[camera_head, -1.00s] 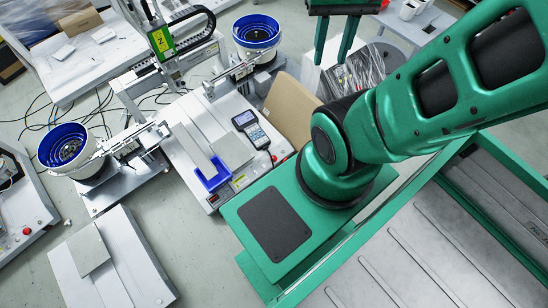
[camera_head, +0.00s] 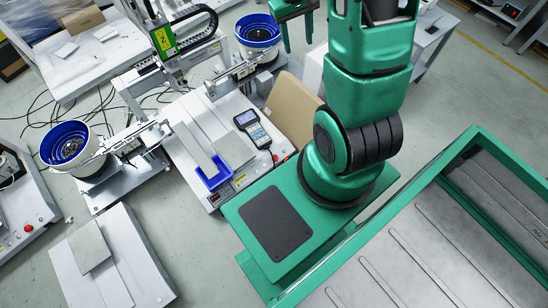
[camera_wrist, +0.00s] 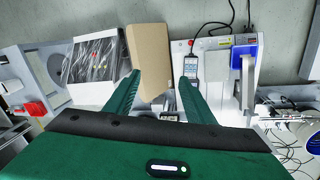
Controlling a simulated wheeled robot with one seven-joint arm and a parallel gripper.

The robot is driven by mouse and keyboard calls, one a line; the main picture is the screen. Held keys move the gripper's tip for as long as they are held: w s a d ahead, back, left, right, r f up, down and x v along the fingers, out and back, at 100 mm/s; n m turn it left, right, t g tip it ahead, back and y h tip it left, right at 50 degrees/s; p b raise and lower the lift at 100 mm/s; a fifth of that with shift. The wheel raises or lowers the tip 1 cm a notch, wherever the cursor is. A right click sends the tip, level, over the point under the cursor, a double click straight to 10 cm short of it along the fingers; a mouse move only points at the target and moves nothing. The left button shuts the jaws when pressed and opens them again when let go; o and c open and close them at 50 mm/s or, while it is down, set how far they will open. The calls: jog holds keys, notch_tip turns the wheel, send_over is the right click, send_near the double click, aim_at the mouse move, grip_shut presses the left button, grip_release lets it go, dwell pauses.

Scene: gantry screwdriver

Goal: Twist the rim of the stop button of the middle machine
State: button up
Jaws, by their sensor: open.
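The middle machine (camera_head: 190,150) has a white base, with a handheld pendant (camera_head: 253,128) and a blue tray (camera_head: 214,176) on it. Its stop button (camera_head: 276,157) is a small red spot at the base's front right corner, beside the pendant. In the wrist view the button (camera_wrist: 190,42) appears just beyond and right of the right fingertip, near the pendant (camera_wrist: 191,66). My gripper (camera_head: 297,32) is at the top of the head view, beyond the machine's right side. In the wrist view my gripper (camera_wrist: 160,77) is open and empty, apart from the button.
A cardboard sheet (camera_head: 293,108) leans right of the machine and lies behind my open fingers in the wrist view. Blue-rimmed bowl feeders (camera_head: 66,145) flank the machine. Another red button (camera_head: 28,228) sits on the left machine. A plastic-wrapped item (camera_wrist: 92,62) is at left in the wrist view.

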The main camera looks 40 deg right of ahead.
jog(key=w+d+f+n, duration=0.1)
jog(key=w+f, duration=0.2)
jog(key=f, duration=0.4)
jog(key=w+f+n, duration=0.1)
jog(key=w+f, duration=0.2)
jog(key=f, duration=0.3)
jog(key=n+y, duration=0.1)
jog(key=n, duration=0.2)
send_near(275, 157)
jog(key=shift+t, duration=0.4)
jog(key=f, duration=0.8)
jog(key=shift+s+d+f, duration=0.25)
jog(key=shift+d, duration=0.1)
